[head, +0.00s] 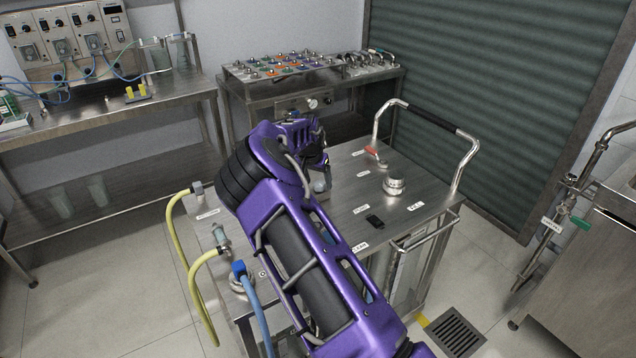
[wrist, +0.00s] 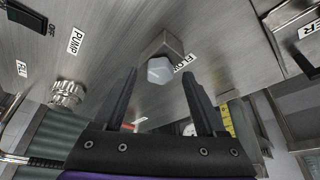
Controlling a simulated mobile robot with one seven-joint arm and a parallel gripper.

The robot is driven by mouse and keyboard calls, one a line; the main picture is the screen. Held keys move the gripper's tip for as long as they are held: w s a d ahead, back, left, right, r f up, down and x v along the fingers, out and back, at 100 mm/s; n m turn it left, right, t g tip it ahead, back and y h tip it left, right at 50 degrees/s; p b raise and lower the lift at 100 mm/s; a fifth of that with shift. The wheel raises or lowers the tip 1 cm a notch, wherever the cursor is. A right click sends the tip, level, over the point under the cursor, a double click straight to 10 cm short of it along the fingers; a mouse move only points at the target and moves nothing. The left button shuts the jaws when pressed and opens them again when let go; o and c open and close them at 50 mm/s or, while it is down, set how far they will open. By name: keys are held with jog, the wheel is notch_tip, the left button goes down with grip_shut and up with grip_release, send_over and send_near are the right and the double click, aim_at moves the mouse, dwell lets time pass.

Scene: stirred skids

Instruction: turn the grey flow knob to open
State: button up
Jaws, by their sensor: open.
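The grey flow knob (wrist: 160,70) is a pale, faceted knob on a metal block (wrist: 168,45) on the steel skid top. Beside it is a label reading FLOW (wrist: 187,62), partly covered. My gripper (wrist: 158,76) is open, its two dark fingers on either side of the knob in the wrist view, with visible gaps. I cannot tell how far the fingertips are from the knob in depth. In the head view my gripper (head: 318,162) is over the skid top (head: 345,235), and the knob (head: 319,186) shows just below it, partly hidden.
A red-handled valve (head: 374,152), a round metal fitting (head: 394,186) and a black switch (head: 375,222) stand on the skid top right of my gripper. Yellow hoses (head: 176,225) and a blue hose (head: 254,305) are at the left and front. A bent handrail (head: 468,160) rises at right.

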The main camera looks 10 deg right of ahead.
jog(key=shift+w+f, duration=0.15)
jog(key=shift+f, duration=0.3)
jog(key=shift+d, duration=0.1)
grip_shut()
